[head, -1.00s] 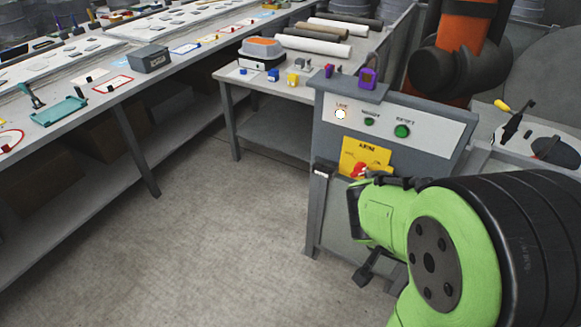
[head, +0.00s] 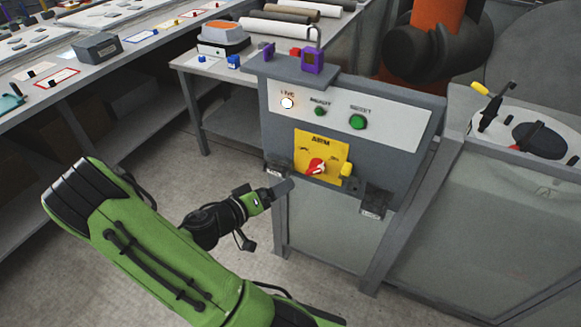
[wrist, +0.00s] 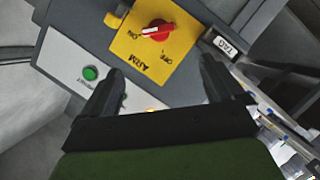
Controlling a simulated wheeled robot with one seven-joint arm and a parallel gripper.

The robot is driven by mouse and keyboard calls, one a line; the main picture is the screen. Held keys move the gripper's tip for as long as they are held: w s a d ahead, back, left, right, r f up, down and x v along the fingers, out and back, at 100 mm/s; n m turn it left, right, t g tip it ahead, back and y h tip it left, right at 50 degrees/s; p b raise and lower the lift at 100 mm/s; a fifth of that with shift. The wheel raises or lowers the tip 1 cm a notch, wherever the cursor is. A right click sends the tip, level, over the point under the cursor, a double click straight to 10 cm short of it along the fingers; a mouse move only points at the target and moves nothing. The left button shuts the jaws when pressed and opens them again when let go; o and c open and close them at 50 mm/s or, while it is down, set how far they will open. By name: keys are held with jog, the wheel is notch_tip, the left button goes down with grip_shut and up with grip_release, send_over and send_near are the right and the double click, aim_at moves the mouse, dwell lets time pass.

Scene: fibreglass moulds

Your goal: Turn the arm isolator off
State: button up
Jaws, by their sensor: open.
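The arm isolator is a red rotary knob (head: 316,167) on a yellow plate (head: 330,146) marked ARM, on the front of a grey control panel (head: 335,85). In the wrist view the knob (wrist: 156,30) shows a white mark towards the ON label; OFF is at another side of the yellow plate (wrist: 150,65). My gripper (head: 281,188) is left of and below the knob in the head view, apart from it. In the wrist view my gripper (wrist: 160,85) has its fingers spread, with nothing between them, and the knob lies beyond the fingertips.
A white LIVE lamp (head: 287,103) and green buttons (head: 358,122) sit above the plate. A yellow piece (head: 347,169) is right beside it. Dark holders stand left (head: 277,165) and right (head: 376,202). A purple padlock (head: 313,60) stands on the panel's top ledge.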

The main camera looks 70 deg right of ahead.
aim_at(311, 170)
jog(key=b+x, duration=0.1)
jog(key=x, duration=1.4)
jog(key=shift+s+d, duration=0.15)
jog(key=shift+s, duration=0.05)
jog(key=c, duration=1)
jog(key=shift+f, duration=0.1)
jog(key=shift+c, duration=0.2)
